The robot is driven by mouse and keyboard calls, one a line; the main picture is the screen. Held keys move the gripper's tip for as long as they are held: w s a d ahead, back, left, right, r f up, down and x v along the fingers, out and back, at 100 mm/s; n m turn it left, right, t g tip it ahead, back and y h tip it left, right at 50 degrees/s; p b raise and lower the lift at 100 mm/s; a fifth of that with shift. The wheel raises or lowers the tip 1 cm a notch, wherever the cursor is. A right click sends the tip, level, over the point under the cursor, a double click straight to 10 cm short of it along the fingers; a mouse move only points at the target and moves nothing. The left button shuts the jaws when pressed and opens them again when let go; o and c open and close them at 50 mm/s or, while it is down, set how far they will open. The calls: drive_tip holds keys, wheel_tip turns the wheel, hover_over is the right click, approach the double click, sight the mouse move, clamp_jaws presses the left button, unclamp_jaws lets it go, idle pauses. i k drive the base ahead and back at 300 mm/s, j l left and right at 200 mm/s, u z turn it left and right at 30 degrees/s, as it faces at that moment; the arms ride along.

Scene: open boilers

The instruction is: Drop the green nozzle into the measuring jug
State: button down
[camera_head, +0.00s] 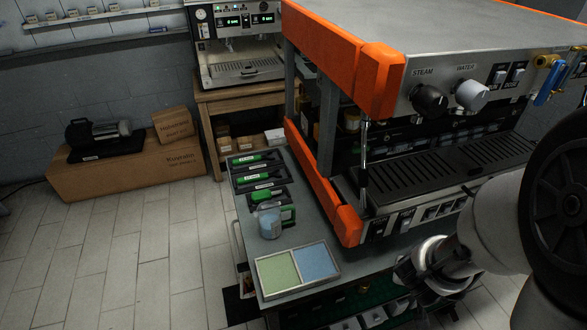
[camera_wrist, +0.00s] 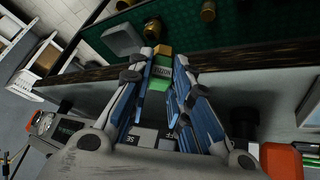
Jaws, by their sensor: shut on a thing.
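In the wrist view my gripper (camera_wrist: 161,66) is shut on a small nozzle (camera_wrist: 159,83) with a green part, a dark label and a brass-coloured end. The blue-sided fingers stand on either side of it. In the head view my gripper (camera_head: 405,275) is at the lower right, below the orange-framed machine's front; the nozzle cannot be made out there. A bluish, translucent vessel, which looks like the measuring jug (camera_head: 269,223), stands upright on the grey bench, left of the machine and well apart from my gripper. Its inside is not clear.
A two-colour tray (camera_head: 298,270) lies in front of the jug. Green-handled tools (camera_head: 252,176) lie behind it. The large orange-framed coffee machine (camera_head: 377,85) stands between the bench's left strip and my arm. A green-lined lower shelf (camera_wrist: 240,35) holds brass parts and a grey block.

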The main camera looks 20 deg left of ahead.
sight(270, 229)
drive_tip(key=k+j+u, duration=0.15)
drive_tip(key=u, duration=0.25)
drive_tip(key=k+j+u, duration=0.1)
drive_tip(key=u, duration=0.3)
drive_tip(key=j+u, duration=0.4)
drive_tip(key=i+j+u, duration=0.15)
drive_tip(key=j+u, duration=0.25)
drive_tip(key=i+j+z, duration=0.15)
drive_tip(key=z, duration=0.3)
drive_tip(key=i+j+z, duration=0.1)
drive_tip(key=z, duration=0.35)
drive_tip(key=i+j+z, duration=0.1)
drive_tip(key=j+z, duration=0.2)
drive_tip(key=z, duration=0.15)
